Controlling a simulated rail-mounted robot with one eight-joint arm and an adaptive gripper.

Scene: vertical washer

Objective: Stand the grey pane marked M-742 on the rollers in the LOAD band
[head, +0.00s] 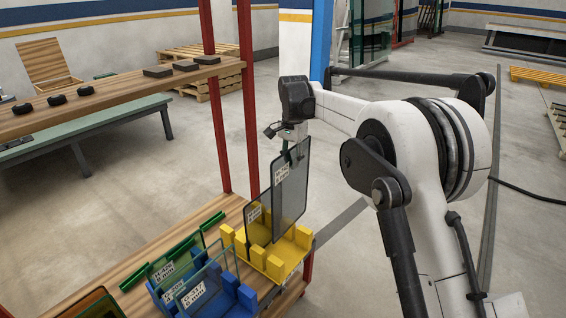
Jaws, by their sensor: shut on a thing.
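My gripper (290,152) is shut on the top edge of a grey pane (291,196). The pane is upright, with a white label near its top left; the print is too small to read. It is over or in the yellow rack (276,268); I cannot tell whether its lower edge is clear of the slots. Another grey pane (258,232) with a white label stands in the same rack, partly behind the held one. The washer's rollers and LOAD band are not seen in this view.
A blue rack (232,296) beside the yellow one holds labelled clear panes (196,290). Red posts (248,110) and a wooden shelf (120,92) with black items stand close left of my gripper. Open floor lies behind.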

